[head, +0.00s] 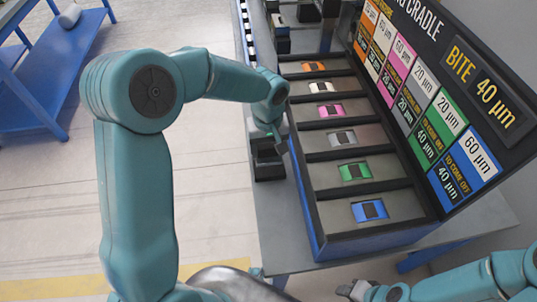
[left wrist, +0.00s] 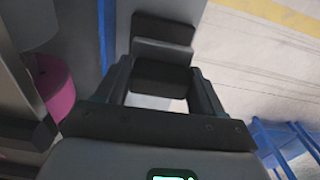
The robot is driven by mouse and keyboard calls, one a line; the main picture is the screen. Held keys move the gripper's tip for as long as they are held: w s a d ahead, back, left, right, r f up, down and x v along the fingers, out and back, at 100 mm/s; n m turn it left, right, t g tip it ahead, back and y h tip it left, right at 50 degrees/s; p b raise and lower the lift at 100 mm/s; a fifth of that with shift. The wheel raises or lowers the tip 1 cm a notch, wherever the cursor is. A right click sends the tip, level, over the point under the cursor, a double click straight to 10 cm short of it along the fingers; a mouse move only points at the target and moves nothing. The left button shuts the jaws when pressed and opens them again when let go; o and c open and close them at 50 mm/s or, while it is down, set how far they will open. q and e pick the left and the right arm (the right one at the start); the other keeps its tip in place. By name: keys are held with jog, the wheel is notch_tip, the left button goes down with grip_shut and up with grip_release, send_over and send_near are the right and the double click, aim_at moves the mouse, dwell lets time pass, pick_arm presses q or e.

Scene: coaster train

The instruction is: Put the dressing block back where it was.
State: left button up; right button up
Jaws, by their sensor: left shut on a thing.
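My left gripper (head: 268,148) is at the left edge of the bench, beside the cradle. In the left wrist view its fingers (left wrist: 162,92) are shut on a dark block, which I take to be the dressing block (left wrist: 162,76).
The cradle (head: 318,215) has several bays with coloured, dark-centred pieces in a row. A sign board (head: 440,90) leans up along its right side. A blue stand (head: 55,60) is at the far left. The floor between is clear.

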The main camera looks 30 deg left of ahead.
aim_at(269, 154)
pick_arm(q)
jog(key=f, duration=0.3)
jog(key=shift+w+f, duration=0.25)
jog(key=shift+f, duration=0.1)
jog(key=shift+s+r, duration=0.1)
jog(key=shift+s, duration=0.05)
jog(key=shift+f+b, duration=0.2)
jog(key=shift+b, duration=0.1)
jog(key=o, duration=1.4)
jog(key=shift+r, duration=0.1)
jog(key=shift+r+p, duration=0.3)
notch_tip(269, 154, up, 12)
jog(key=shift+f+p, duration=0.2)
jog(key=shift+p, duration=0.3)
